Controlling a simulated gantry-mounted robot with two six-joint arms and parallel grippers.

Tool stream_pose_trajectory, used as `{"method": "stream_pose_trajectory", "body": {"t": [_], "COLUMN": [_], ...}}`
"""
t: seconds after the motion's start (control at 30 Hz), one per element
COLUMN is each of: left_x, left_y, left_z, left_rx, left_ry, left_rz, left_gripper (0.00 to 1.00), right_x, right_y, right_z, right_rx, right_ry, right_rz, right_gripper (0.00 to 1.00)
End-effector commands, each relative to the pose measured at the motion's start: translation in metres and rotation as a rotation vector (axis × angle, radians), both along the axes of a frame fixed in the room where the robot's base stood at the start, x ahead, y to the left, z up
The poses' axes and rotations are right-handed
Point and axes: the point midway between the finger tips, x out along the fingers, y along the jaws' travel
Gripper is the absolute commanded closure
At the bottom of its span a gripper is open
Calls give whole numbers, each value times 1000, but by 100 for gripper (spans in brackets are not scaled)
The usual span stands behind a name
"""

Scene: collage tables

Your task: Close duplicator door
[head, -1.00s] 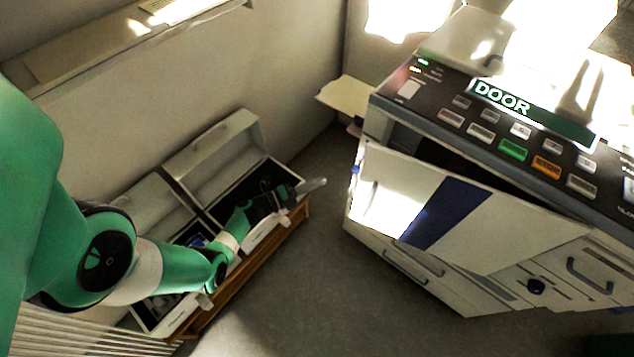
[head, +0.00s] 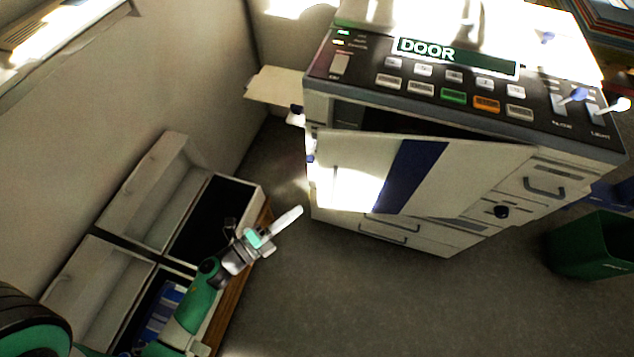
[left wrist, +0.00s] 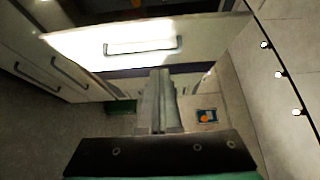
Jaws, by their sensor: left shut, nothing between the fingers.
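The duplicator (head: 330,88) stands at the upper right in the head view, with a DOOR label on its top panel. Its white door (head: 345,160) with a dark blue stripe stands ajar, and a dark gap shows along its top edge. My left gripper (head: 288,220) is shut and empty, left of the door and apart from it. In the left wrist view its fingers (left wrist: 160,98) point at a sunlit white panel (left wrist: 215,40) with a handle and a blue band, which looks like the door. My right gripper is not in view.
Open white cases (head: 150,205) stand along the wall at the left, beneath my left arm. A green bin (head: 590,245) stands at the right. A side tray (head: 278,87) sticks out left of the duplicator. Grey floor lies clear in front.

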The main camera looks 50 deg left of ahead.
Motion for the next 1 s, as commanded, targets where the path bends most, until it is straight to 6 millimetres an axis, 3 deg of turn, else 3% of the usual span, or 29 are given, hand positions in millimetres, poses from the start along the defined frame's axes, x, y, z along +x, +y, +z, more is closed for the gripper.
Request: {"method": "stream_pose_trajectory", "body": {"t": [0.4, 0.63, 1.0], "left_x": [87, 106, 108], "left_y": [6, 27, 29], "left_z": [0, -1, 0], "left_rx": [2, 2, 0], "left_ry": [-5, -2, 0], "left_rz": [2, 3, 1], "left_gripper": [100, 100, 100], "right_x": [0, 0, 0], "right_y": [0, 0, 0], "right_z": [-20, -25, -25], "right_rx": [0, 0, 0], "right_ry": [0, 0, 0], "right_rz": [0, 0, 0], "right_gripper": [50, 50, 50]}}
